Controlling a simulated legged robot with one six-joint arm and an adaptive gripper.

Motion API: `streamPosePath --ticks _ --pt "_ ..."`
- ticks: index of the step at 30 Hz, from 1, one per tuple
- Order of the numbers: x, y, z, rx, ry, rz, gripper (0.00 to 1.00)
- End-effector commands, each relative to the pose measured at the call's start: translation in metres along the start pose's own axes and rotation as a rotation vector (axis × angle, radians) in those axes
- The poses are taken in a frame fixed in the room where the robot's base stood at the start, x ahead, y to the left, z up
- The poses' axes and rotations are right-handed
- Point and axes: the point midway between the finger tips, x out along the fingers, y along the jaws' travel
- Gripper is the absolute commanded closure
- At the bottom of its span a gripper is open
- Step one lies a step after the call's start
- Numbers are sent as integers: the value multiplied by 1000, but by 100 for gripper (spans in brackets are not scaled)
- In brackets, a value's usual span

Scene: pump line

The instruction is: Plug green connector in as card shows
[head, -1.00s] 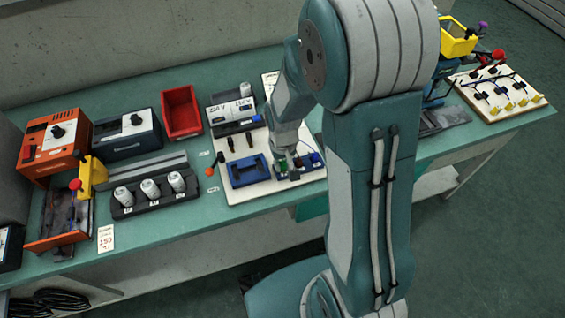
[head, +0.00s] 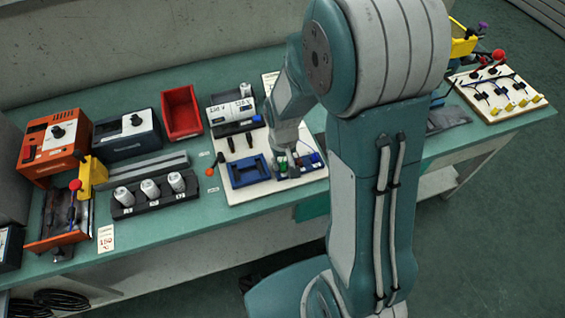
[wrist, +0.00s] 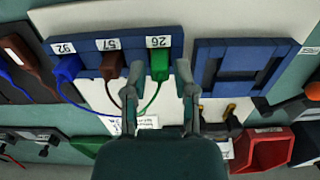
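The green connector (wrist: 159,62) sits at the right end of a blue block (wrist: 90,58) in the wrist view, at the label 26, with a green cable curving from it. My gripper (wrist: 159,72) is open, one finger on each side of the green connector with visible gaps. A brown connector (wrist: 112,66) sits at label 57 and a blue connector (wrist: 66,68) at label 92. In the head view my gripper (head: 289,165) is over the white board's right part.
A blue open frame (head: 248,171) lies on the white board (head: 225,188). Left of it stand a rack of white cylinders (head: 150,188) and a red bin (head: 181,111). A board with yellow and black parts (head: 500,92) lies at the far right of the bench.

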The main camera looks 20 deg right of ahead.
Motion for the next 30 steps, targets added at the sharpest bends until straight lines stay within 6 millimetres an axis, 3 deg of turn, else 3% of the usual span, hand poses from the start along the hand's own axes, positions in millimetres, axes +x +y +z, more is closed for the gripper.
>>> streamPosePath --ticks 30 --pt "-33 0 0 0 0 0 64"
